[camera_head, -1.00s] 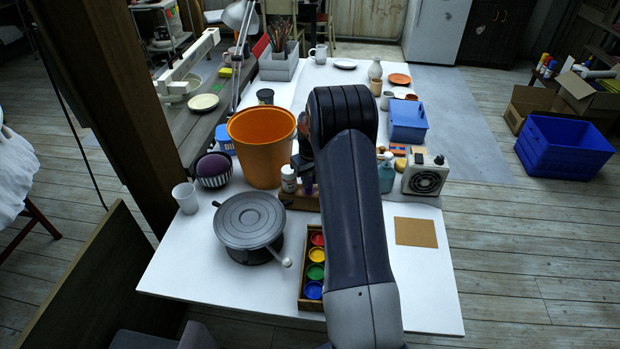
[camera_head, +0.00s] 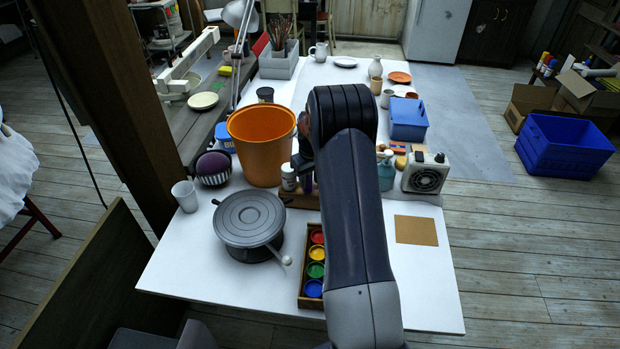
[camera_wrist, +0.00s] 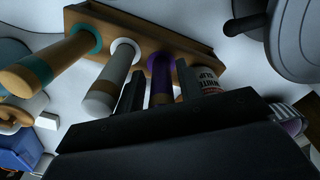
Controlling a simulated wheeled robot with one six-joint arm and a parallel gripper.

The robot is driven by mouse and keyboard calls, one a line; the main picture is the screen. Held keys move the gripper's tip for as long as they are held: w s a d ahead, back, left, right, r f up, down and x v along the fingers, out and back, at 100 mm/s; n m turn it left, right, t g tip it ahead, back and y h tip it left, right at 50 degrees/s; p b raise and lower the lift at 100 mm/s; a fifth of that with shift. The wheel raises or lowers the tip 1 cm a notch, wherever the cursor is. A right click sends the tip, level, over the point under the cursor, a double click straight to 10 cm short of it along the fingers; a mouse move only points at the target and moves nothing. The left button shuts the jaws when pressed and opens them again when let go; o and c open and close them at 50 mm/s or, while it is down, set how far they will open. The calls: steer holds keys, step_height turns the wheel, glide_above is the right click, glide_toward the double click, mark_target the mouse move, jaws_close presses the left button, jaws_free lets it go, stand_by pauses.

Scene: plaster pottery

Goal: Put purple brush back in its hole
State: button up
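The purple brush (camera_wrist: 160,70) stands in line with the white brush (camera_wrist: 106,85) and the teal-banded brush (camera_wrist: 45,68) at the wooden holder (camera_wrist: 170,37) in the wrist view. Its purple part meets the holder; how deep it sits cannot be told. My gripper (camera_wrist: 159,84) has one finger on each side of the purple brush. Whether the fingers press on it is unclear. In the head view a small purple piece of the brush (camera_head: 308,184) shows beside my arm, above the holder (camera_head: 303,201), which my arm partly hides.
A labelled white bottle (camera_head: 289,178) stands close by the holder. The grey turntable (camera_head: 249,222), orange bucket (camera_head: 262,150), purple-topped striped pot (camera_head: 213,169) and paint tray (camera_head: 303,292) are around it. The table's front right is mostly clear around a brown square (camera_head: 416,231).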

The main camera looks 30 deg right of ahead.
steer(key=shift+o, duration=1.1)
step_height(320, 180, up, 11)
steer(key=b, duration=0.1)
steer(key=shift+s+b, duration=0.3)
steer(key=shift+s, duration=0.15)
steer(key=shift+f, duration=0.2)
steer(key=f, duration=0.3)
steer(key=f+p, duration=0.1)
steer(key=f, duration=0.3)
steer(key=w+f, duration=0.1)
steer(key=f, duration=0.2)
steer(key=shift+f+p, duration=0.3)
steer(key=shift+r, duration=0.25)
